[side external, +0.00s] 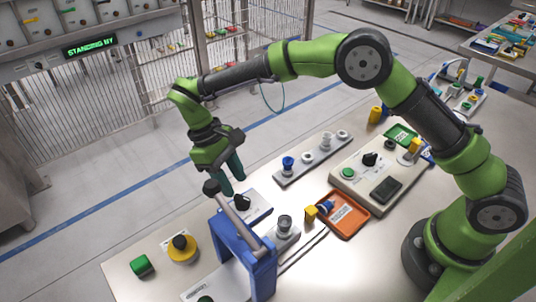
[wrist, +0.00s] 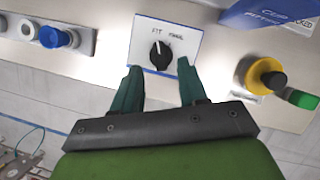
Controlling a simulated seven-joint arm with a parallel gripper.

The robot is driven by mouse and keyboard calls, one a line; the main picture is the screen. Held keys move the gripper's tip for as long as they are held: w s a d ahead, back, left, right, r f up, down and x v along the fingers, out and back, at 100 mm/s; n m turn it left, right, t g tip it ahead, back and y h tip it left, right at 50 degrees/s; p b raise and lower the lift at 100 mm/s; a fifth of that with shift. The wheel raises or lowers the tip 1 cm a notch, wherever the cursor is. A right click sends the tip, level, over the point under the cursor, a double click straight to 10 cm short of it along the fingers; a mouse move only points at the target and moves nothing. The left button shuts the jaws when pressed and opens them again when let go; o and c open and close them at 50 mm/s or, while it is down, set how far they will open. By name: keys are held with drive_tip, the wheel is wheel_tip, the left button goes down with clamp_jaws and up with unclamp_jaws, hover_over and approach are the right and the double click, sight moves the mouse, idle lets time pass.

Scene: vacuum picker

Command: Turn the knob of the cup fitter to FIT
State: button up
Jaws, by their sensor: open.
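The cup fitter's black knob (wrist: 160,54) sits on a white plate (wrist: 185,25) lettered FIT on the left and MANUAL on the right. Its white mark points roughly up the wrist picture; I cannot tell for sure which label it marks. In the side view the knob (side external: 242,202) is on its plate beside the blue cup fitter frame (side external: 262,275). My gripper (wrist: 157,72) is open and empty, its green fingers spread toward either side of the knob. In the side view my gripper (side external: 237,178) is just above the knob, apparently not touching it.
The blue frame with its grey bar (side external: 232,215) stands close in front of my gripper. A yellow-based black button (side external: 181,246) and a green button (side external: 140,265) are at the front left. A cup rack (side external: 312,158), an orange tray (side external: 345,222) and a control box (side external: 348,182) lie to the right.

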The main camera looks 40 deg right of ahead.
drive_tip(key=v, duration=0.7)
drive_tip(key=shift+w+r, duration=0.15)
drive_tip(key=shift+r, duration=0.2)
drive_tip(key=s+d+r+m+t+y, duration=0.2)
drive_tip(key=s+d+r+m+t, duration=0.2)
drive_tip(key=s+d, duration=0.6)
drive_tip(key=s+d+r+m+t+y, duration=0.1)
drive_tip(key=s+d+r+m+t, duration=0.3)
drive_tip(key=s+d, duration=0.6)
wheel_tip(320, 180, up, 3)
drive_tip(key=d+t, duration=0.1)
drive_tip(key=t, duration=0.2)
drive_tip(key=shift+f+m+y, duration=0.25)
drive_tip(key=shift+m+y, duration=0.05)
drive_tip(key=shift+y, duration=0.1)
